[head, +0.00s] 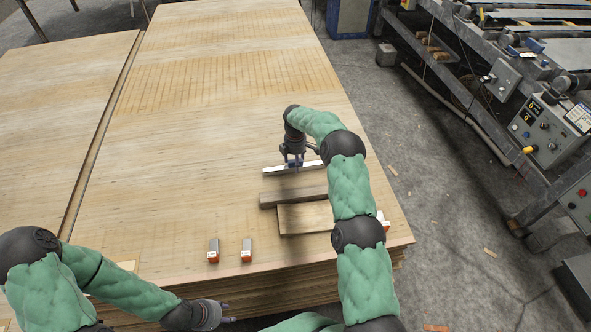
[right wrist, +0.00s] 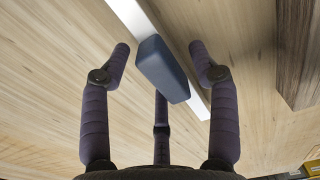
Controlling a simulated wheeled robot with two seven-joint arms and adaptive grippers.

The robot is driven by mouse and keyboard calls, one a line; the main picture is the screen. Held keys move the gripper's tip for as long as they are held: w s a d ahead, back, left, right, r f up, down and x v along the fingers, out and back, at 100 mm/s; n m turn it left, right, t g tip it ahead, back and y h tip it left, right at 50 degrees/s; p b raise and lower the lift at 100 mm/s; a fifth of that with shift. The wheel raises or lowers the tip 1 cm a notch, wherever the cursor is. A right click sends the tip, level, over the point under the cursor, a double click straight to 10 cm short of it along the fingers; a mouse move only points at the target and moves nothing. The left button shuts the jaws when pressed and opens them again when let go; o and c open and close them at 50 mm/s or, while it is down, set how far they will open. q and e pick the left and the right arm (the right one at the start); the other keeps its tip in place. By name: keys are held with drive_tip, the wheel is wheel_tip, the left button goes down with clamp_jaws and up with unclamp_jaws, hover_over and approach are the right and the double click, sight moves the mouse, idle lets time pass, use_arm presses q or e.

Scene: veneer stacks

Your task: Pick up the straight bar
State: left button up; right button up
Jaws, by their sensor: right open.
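The straight bar (head: 275,171) is a long white strip with a blue block-shaped grip on its middle. It lies on the veneer stack, and in the right wrist view the white strip (right wrist: 199,100) runs diagonally under the blue grip (right wrist: 162,69). My right gripper (head: 297,160) is above the bar's middle, partly hiding it. In the right wrist view my right gripper (right wrist: 160,52) is open, with fingers on both sides of the blue grip and a gap to it. My left gripper (head: 229,312) is low at the front edge of the stack, away from the bar; its opening is unclear.
A dark wooden strip (head: 290,198) and a wooden board (head: 303,218) lie just in front of the bar. Two small grey-and-orange pieces (head: 213,251) (head: 247,250) stand near the front edge. The stack (head: 200,130) is clear behind and left of the bar.

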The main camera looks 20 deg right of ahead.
wheel_tip(320, 180, down, 2)
drive_tip(key=shift+f, duration=0.2)
drive_tip(key=shift+r, duration=0.1)
clamp_jaws()
use_arm(q)
drive_tip(key=shift+f, duration=0.5)
drive_tip(key=shift+r, duration=0.1)
use_arm(e)
drive_tip(key=shift+r, duration=0.15)
